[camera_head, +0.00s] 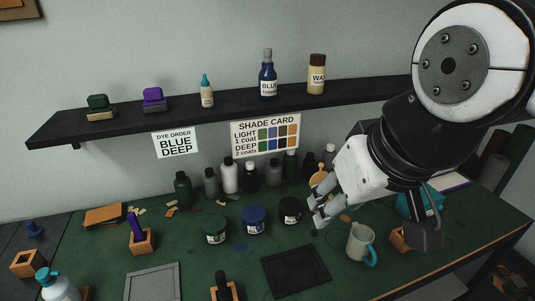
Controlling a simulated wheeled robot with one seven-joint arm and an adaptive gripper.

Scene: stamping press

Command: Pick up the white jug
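The white jug (359,243) stands upright on the green table, right of centre, with a light blue handle at its lower right side. My gripper (321,211) is up and to the left of the jug in the picture, apart from it. Its grey fingers point down and left and look spread, with nothing seen between them. The jug is in full view.
A dark tray (296,271) lies left of the jug, and a small wooden block (398,240) is close on its right. Dark, blue and green jars (254,220) and several bottles (230,176) stand behind. A black shelf (230,103) with bottles crosses above.

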